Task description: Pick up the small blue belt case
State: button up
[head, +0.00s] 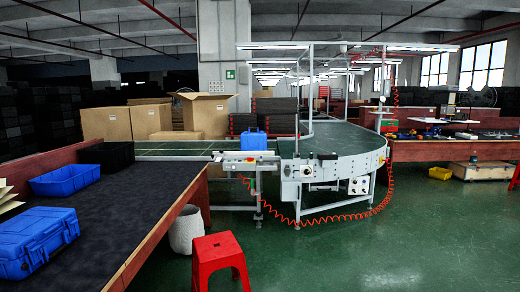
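A small blue case (254,140) stands upright on the conveyor belt near the middle of the head view, close to the belt's front edge. It looks like it has a handle on top. A larger blue case (38,243) lies on the dark worktable at the lower left. My gripper is not in view.
The dark worktable (115,209) fills the left, with a blue open bin (66,179) and a black box. A red stool (220,258) and pale bin (187,231) stand before the conveyor (335,146). A red coiled hose (330,215) hangs there.

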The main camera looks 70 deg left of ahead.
aim_at(249, 141)
jog(key=u, duration=2.05)
jog(key=i, duration=6.15)
jog(key=z, duration=0.05)
